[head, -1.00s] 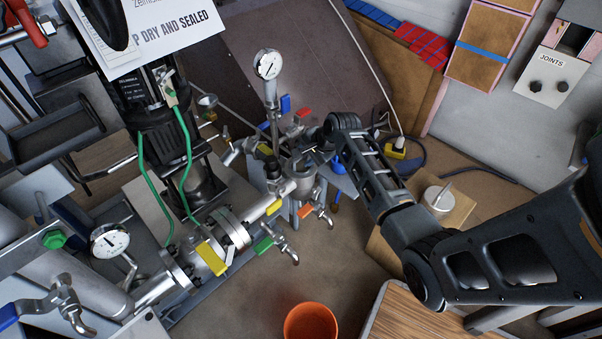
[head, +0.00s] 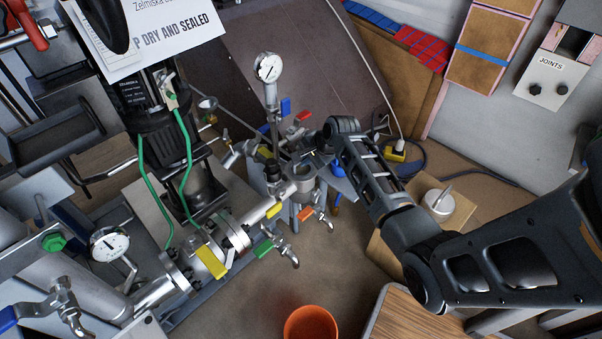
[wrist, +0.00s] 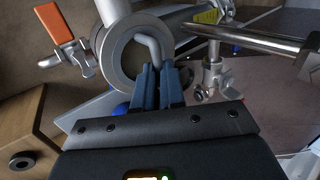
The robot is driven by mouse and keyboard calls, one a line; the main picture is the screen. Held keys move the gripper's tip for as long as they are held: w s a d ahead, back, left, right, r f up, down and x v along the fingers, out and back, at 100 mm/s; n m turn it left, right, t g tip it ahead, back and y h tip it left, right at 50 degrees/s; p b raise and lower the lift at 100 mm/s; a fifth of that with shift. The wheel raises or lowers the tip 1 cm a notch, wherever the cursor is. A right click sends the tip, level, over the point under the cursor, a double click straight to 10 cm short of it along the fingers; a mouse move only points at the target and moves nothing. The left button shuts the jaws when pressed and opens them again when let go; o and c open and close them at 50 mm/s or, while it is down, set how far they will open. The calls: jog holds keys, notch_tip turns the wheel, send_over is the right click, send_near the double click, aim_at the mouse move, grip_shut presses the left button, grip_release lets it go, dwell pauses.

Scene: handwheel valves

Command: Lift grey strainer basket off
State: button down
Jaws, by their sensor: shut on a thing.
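The grey strainer basket shows in the wrist view as a bent grey handle (wrist: 150,45) inside a thick round metal rim (wrist: 118,72). My gripper (wrist: 157,72), with blue fingers, is shut on the lower end of this handle. The basket's body is hidden, and I cannot tell how far it sits in the housing. In the head view the strainer housing (head: 303,186) is an upright grey pot on the pipework. My wrist is just above and right of it, and the fingertips are hard to make out there.
A pressure gauge (head: 268,68) on a tall stem stands close behind the housing. Coloured lever valves, such as the orange-handled one (head: 306,214), surround it. A round metal lid (head: 438,201) lies on a board to the right. An orange bucket (head: 311,324) stands in front on open floor.

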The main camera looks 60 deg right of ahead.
aim_at(305, 168)
jog(key=shift+r, duration=0.1)
notch_tip(305, 168, up, 13)
jog(key=p, duration=0.8)
jog(key=shift+r, duration=0.15)
